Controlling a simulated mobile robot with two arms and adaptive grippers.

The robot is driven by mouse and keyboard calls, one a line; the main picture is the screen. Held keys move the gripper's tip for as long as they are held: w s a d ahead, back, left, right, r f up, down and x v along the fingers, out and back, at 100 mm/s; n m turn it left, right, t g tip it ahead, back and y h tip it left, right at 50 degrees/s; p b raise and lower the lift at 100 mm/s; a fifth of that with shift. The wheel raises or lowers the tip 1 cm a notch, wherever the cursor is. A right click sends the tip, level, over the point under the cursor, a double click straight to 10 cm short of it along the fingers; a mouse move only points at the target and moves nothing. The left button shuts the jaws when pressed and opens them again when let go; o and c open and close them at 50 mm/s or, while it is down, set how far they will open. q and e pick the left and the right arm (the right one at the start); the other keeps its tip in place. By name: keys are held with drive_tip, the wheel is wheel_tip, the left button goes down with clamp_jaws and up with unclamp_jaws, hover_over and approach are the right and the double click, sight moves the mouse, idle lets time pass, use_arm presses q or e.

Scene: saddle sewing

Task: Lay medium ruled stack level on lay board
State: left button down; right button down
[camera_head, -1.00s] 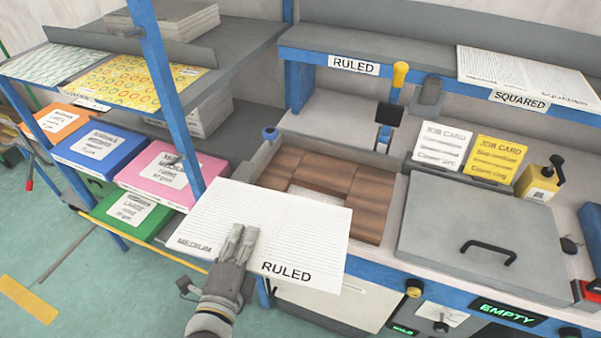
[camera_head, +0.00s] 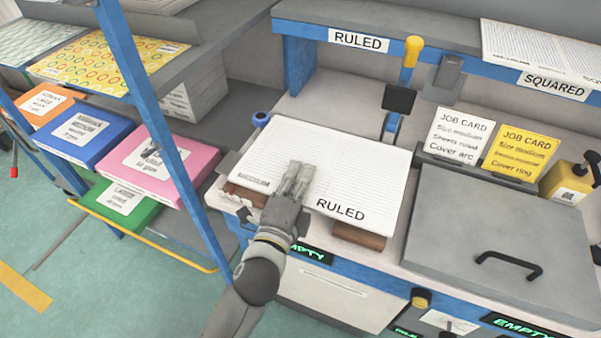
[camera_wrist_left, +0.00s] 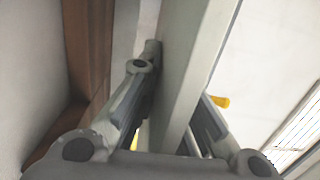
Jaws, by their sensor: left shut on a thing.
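The medium ruled stack (camera_head: 335,165), white with lined paper and the word RULED at its front right, lies over the brown wooden lay board (camera_head: 358,237). Only the board's front ends show below it; the rest is hidden. The stack looks roughly level, but I cannot tell whether it touches the board. My left gripper (camera_head: 298,174) is shut on the stack's front edge. In the left wrist view, the stack's pale edge (camera_wrist_left: 185,60) runs between the fingers, and the brown board (camera_wrist_left: 90,60) shows at the left. My right gripper is not in view.
A grey lidded box (camera_head: 485,235) stands right of the board. A yellow-handled lever (camera_head: 410,52) rises behind the stack. Two job cards (camera_head: 460,138) and a yellow oil bottle (camera_head: 566,182) stand at the back right. A blue post (camera_head: 150,120) and shelves of coloured boxes are at the left.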

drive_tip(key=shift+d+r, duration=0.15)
